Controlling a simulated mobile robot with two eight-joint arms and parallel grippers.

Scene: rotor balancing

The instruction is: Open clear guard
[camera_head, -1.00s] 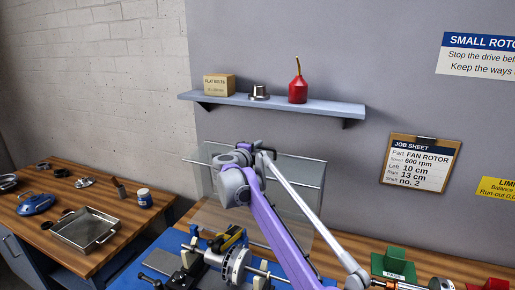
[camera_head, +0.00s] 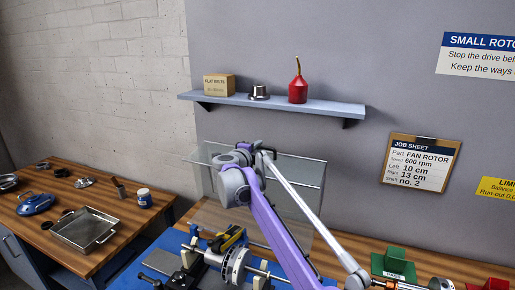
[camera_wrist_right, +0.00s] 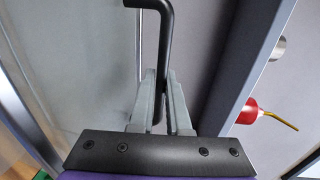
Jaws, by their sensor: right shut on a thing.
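The clear guard (camera_head: 302,185) is a transparent panelled cover with thin metal rails, standing raised above the blue balancing machine (camera_head: 150,270) in the head view. Its black bent handle (camera_wrist_right: 164,22) shows in the wrist view. My right gripper (camera_wrist_right: 160,78) is shut on this handle, with the grey fingers on either side of the bar. In the head view my right gripper (camera_head: 264,152) is at the guard's upper part, and my purple arm covers part of the panel. My left gripper is not in view.
Behind the guard, a wall shelf (camera_head: 335,107) carries a box (camera_head: 219,85), a metal part (camera_head: 259,92) and a red oil can (camera_head: 298,90). A silver rotor part (camera_head: 236,267) sits on the machine below. A side bench with a metal tray (camera_head: 86,231) stands at left.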

